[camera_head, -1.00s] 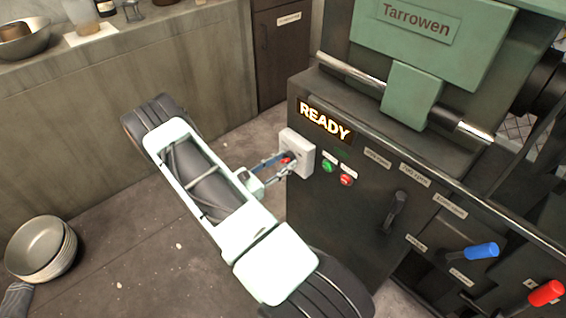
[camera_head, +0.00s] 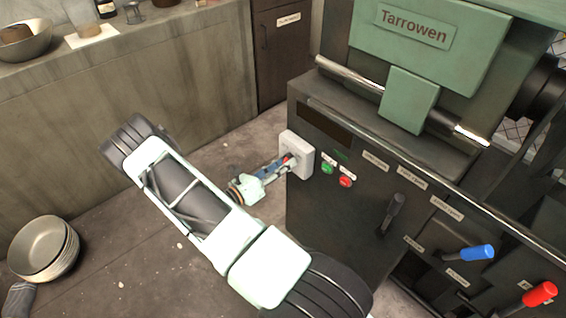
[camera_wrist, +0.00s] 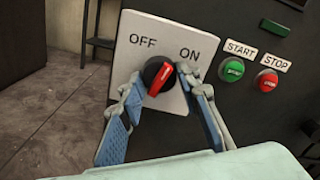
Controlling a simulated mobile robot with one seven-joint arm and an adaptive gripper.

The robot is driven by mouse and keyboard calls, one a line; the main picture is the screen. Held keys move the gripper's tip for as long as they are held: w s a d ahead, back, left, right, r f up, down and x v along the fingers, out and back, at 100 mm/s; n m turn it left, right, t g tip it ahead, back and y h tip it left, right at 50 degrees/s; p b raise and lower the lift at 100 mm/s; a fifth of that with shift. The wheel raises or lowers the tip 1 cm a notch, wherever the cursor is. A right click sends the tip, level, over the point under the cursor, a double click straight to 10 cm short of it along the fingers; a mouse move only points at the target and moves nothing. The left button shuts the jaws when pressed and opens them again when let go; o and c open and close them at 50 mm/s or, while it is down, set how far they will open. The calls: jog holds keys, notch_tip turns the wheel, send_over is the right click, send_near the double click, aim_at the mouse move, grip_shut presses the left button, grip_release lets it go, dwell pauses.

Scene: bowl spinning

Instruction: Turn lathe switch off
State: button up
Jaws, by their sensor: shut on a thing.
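The lathe switch (camera_wrist: 154,70) is a round black knob with a red bar handle on a white plate (camera_wrist: 133,30) marked OFF at left and ON at right. In the wrist view its red bar slants from lower left to upper right; I cannot tell for certain which label it points to. My gripper (camera_wrist: 160,82) is shut on the switch, one blue-padded finger on each side of the knob. In the head view my gripper (camera_head: 284,162) reaches the white switch box (camera_head: 303,153) on the lathe cabinet's corner. The display (camera_head: 325,124) above it is dark.
Green START (camera_wrist: 232,69) and red STOP (camera_wrist: 267,81) buttons sit just right of the switch. Black, blue (camera_head: 480,252) and red (camera_head: 540,293) levers are farther right. Stacked bowls (camera_head: 42,250) stand at lower left. The floor beside the cabinet is clear.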

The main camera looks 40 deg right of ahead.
jog(key=n+p, duration=0.2)
jog(key=n, duration=0.9)
jog(key=shift+r+n, duration=0.1)
jog(key=shift+n, duration=0.2)
jog(key=shift+s, duration=0.1)
dwell(0.3)
jog(key=o, duration=1.2)
jog(key=shift+c, duration=0.2)
jog(key=shift+a, duration=0.1)
jog(key=a, duration=1.2)
jog(key=shift+s, duration=0.45)
jog(key=shift+d, duration=0.1)
